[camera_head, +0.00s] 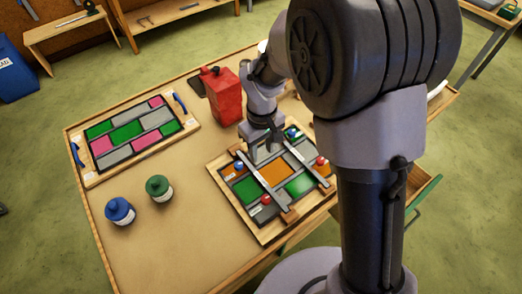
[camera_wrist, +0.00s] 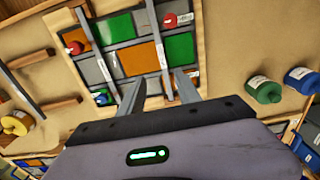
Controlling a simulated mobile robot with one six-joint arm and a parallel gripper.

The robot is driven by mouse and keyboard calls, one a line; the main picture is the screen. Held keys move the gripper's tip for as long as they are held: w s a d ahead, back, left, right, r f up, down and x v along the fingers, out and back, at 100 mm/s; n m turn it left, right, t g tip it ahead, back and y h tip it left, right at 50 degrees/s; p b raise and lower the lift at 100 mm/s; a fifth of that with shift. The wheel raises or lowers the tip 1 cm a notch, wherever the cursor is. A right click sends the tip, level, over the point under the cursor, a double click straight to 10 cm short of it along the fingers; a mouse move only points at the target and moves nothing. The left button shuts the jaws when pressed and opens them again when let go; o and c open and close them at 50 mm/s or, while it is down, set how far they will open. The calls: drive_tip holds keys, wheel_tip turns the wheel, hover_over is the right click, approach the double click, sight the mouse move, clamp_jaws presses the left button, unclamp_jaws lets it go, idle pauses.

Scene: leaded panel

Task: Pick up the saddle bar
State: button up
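The leaded panel (camera_head: 272,175) lies on the table, with grey, orange and green panes. Two long grey bars cross it, the left bar (camera_head: 265,186) and the right bar (camera_head: 308,163). Both also show in the wrist view, one at left (camera_wrist: 97,45) and one at right (camera_wrist: 155,45). Another dark grey bar (camera_wrist: 17,90) lies by two wooden rests (camera_wrist: 52,107) beside the panel. I cannot tell which is the saddle bar. My gripper (camera_head: 263,152) is above the panel's far edge. In the wrist view its two fingers (camera_wrist: 160,92) are apart, with nothing held between them.
A blue bottle (camera_head: 119,211) and a green bottle (camera_head: 159,188) stand left. Another panel (camera_head: 130,130) lies far left. The table's front left is clear.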

drive_tip(key=b, duration=0.2)
hover_over(261, 178)
drive_tip(key=f, duration=0.9)
drive_tip(key=shift+d+f, duration=0.2)
drive_tip(key=shift+f, duration=0.2)
drive_tip(key=f, duration=0.1)
drive_tip(key=f+b, duration=0.1)
drive_tip(key=f, duration=0.1)
drive_tip(key=f+b, duration=0.1)
drive_tip(key=f, duration=0.1)
drive_tip(key=shift+a+f, duration=0.1)
drive_tip(key=shift+a, duration=0.15)
clamp_jaws()
